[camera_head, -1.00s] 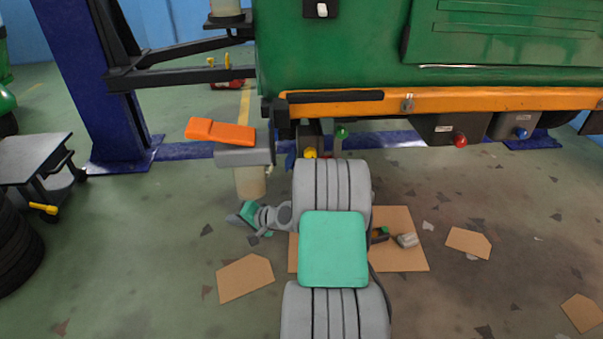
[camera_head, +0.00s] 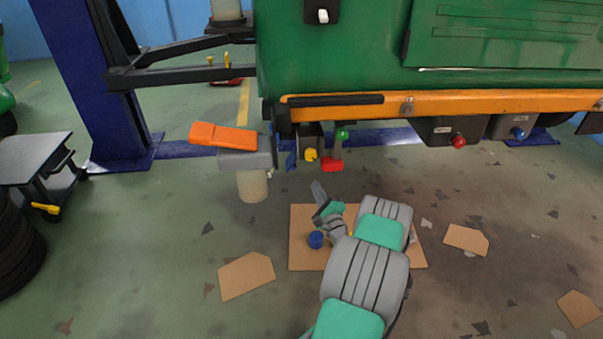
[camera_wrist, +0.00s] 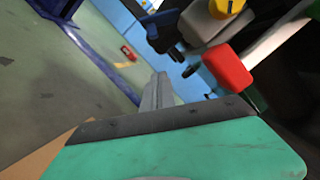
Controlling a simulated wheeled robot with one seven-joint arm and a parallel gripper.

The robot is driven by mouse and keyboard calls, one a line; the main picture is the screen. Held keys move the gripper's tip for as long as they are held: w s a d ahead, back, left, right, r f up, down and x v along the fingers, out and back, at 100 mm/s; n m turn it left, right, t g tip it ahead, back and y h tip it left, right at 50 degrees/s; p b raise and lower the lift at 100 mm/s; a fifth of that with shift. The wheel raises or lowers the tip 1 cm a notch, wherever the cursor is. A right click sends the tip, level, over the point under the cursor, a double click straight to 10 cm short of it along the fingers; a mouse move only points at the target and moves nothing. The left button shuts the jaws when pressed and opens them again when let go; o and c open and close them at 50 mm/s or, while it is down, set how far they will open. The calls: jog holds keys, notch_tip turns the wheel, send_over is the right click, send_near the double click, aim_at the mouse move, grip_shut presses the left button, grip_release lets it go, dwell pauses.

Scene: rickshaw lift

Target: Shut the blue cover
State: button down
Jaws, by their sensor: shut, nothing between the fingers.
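A small blue flap (camera_head: 291,161), which looks like the blue cover, hangs under the truck's edge, left of a box with a yellow knob (camera_head: 311,155). In the wrist view a dark blue part (camera_wrist: 164,38) shows beside the grey box (camera_wrist: 205,22) with the yellow knob. I cannot tell how far the cover stands open. My gripper (camera_head: 317,190) is shut and empty, pointing up, below and a little right of the flap, apart from it. Its closed fingers (camera_wrist: 158,91) also show in the wrist view.
A red block (camera_head: 332,165) hangs under a green knob (camera_head: 342,134), close above my gripper; it also shows in the wrist view (camera_wrist: 228,69). A grey box with an orange lid (camera_head: 222,135) stands left. A blue cylinder (camera_head: 315,240) is by the cardboard (camera_head: 303,225).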

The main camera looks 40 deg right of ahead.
aim_at(294, 161)
jog(key=w+r+b, duration=0.1)
jog(key=w+r, duration=0.1)
jog(key=w, duration=0.5)
jog(key=shift+w+a+r, duration=0.15)
jog(key=shift+a+r, duration=0.2)
jog(key=shift+a, duration=0.05)
